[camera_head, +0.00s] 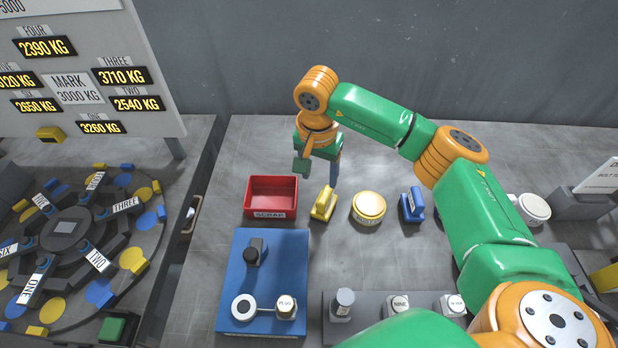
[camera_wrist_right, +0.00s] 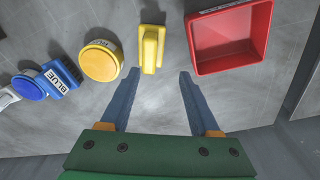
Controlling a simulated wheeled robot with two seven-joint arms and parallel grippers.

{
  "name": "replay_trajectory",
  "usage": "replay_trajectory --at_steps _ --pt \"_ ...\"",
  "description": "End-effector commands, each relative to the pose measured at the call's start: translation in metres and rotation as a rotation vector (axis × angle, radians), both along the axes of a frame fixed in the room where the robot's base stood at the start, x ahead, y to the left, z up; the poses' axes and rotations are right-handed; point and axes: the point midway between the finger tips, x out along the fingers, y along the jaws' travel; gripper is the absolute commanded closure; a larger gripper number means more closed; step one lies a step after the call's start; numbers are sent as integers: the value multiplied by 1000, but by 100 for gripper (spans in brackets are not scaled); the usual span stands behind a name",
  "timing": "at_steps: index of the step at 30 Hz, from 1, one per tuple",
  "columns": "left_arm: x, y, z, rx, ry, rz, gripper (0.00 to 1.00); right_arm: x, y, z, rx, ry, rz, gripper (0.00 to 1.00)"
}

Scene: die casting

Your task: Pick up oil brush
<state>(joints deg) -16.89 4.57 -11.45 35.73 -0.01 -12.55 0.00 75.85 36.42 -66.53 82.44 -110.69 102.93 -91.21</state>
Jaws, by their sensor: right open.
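No label marks the oil brush; a small yellow handled tool (camera_head: 323,204) that could be it stands on the grey table between the red bin and a round yellow container. In the right wrist view the yellow tool (camera_wrist_right: 152,50) lies just beyond the fingertips, roughly in line with the gap. My right gripper (camera_head: 319,172) is open and empty, above and behind the yellow tool in the head view. Its two blue-grey fingers (camera_wrist_right: 159,74) are spread wide and apart from the tool. My left gripper is not in view.
The red bin (camera_head: 271,179) is left of the tool and the round yellow container (camera_head: 369,208) right of it. A blue handled tool (camera_head: 412,206) stands farther right. A blue board (camera_head: 229,265) with parts lies in front. A grey wall (camera_head: 300,60) rises behind.

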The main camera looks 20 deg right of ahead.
Motion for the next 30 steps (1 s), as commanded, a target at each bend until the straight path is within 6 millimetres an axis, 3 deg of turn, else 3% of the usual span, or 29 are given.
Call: replay_trajectory --at_steps 5,9,12,20,27,30 --pt "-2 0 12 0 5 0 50 -1 -3 -18 -1 6 -2 38" --pt "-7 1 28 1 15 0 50 -5 -10 -44 -2 8 -2 38" --pt "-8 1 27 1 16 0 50 -2 -11 -63 0 3 -1 38" --pt "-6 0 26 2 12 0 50 -2 -11 -70 0 0 0 38" --pt "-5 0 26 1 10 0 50 -2 -11 -70 -1 1 0 100" --pt "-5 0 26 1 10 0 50 -1 -11 -70 0 0 0 100"
